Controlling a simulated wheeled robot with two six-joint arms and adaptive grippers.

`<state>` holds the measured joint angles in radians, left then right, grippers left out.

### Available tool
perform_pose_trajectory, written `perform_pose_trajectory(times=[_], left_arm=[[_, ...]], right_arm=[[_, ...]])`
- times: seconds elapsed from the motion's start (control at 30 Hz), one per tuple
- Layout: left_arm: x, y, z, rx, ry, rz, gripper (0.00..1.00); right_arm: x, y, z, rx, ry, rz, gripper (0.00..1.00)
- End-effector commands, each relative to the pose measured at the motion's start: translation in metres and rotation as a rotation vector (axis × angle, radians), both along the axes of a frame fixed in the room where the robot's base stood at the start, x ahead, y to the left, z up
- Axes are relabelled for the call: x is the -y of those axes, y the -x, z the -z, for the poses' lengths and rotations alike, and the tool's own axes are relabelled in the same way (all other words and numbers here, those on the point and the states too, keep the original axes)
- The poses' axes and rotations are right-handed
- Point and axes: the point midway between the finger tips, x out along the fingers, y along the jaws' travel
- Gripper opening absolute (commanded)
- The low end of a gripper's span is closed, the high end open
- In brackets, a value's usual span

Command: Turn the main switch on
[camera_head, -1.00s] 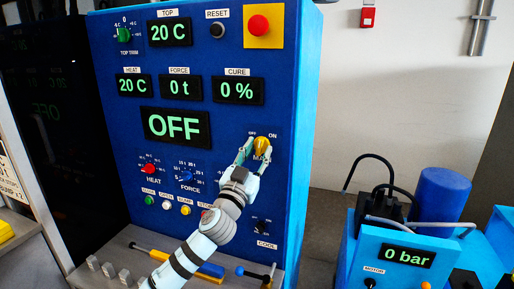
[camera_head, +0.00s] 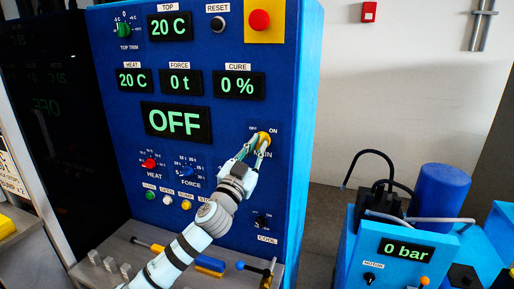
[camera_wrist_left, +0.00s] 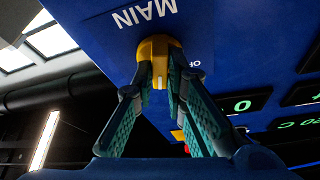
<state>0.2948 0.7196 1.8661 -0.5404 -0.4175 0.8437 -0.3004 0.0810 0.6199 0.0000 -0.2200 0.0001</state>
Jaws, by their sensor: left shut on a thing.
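The yellow main switch knob (camera_head: 265,137) is on the blue press panel, between the OFF and ON marks and above the word MAIN. My left gripper (camera_head: 257,145) reaches up to it from below with its fingers closed on it. In the left wrist view the knob (camera_wrist_left: 157,48) sits between the two green-padded fingers (camera_wrist_left: 161,80), beside the upside-down MAIN label. The fingers hide part of the knob, and I cannot tell exactly where it points. The large display (camera_head: 176,121) reads OFF. My right gripper is not in view.
The HEAT knob (camera_head: 150,163) and FORCE knob (camera_head: 186,171) are left of my left arm, with several small buttons below them. The COOL switch (camera_head: 262,219) is to its right. A yellow-backed red button (camera_head: 259,19) is above. A blue pump unit (camera_head: 395,225) stands at the right.

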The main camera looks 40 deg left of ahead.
Motion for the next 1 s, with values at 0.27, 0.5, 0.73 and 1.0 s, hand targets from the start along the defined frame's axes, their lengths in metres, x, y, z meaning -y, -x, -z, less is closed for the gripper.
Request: perform_pose_trajectory(times=[0.27, 0.5, 0.73, 1.0], left_arm=[[-0.002, 0.001, -0.002, -0.069, -0.189, 0.000, 0.00], [-0.002, 0.001, -0.003, -0.125, -0.347, 0.000, 0.00], [-0.003, 0.001, -0.003, -0.158, -0.444, 0.001, 0.00], [-0.003, 0.001, -0.001, -0.171, -0.482, 0.000, 0.00]], right_arm=[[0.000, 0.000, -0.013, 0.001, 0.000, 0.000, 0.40], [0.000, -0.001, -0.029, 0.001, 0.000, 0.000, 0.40], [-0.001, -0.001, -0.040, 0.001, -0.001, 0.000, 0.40], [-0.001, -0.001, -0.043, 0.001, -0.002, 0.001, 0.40]])
